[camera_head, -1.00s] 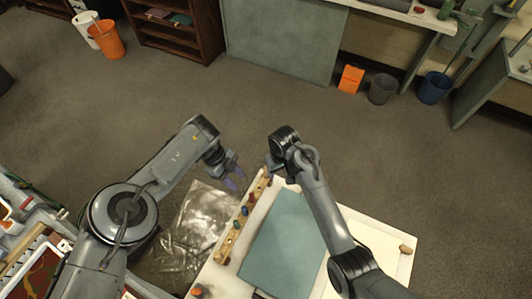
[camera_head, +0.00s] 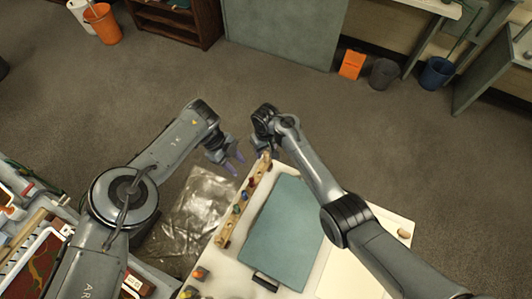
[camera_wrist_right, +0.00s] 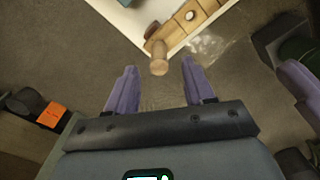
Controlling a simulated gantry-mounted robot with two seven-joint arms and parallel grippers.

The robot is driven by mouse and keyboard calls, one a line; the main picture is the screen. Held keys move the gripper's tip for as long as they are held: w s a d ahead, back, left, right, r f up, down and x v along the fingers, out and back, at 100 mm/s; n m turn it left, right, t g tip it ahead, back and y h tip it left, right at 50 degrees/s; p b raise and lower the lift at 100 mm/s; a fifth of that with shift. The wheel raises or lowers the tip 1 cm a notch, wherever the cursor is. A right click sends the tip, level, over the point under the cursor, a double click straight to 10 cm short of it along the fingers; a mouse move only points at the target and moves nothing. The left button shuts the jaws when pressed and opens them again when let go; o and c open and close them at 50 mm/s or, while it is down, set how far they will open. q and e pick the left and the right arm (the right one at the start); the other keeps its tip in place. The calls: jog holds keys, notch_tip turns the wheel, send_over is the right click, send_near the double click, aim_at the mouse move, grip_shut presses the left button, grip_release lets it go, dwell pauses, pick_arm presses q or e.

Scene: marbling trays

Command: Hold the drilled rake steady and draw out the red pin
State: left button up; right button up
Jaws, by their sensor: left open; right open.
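The drilled rake (camera_head: 228,226) is a pale wooden bar along the left edge of the white table, with coloured pins in a row. A small red pin (camera_head: 252,182) appears to stand in its far half. My left gripper (camera_head: 234,164) is open and empty, just left of the rake's far end. My right gripper (camera_head: 262,150) is open above that far end. In the right wrist view, its purple fingers (camera_wrist_right: 158,88) are apart, with a round wooden knob (camera_wrist_right: 159,60) just beyond and between their tips. The rake (camera_wrist_right: 190,18) runs away behind the knob. The red pin is not clear there.
A blue-green board (camera_head: 285,225) lies on the white table right of the rake. An orange item (camera_head: 200,272) stands near the table's near left corner. A crumpled clear sheet (camera_head: 195,215) lies left of the table. Open floor extends beyond the table.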

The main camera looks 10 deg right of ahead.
jog(key=shift+f, duration=1.8)
jog(key=shift+c, duration=0.5)
grip_shut()
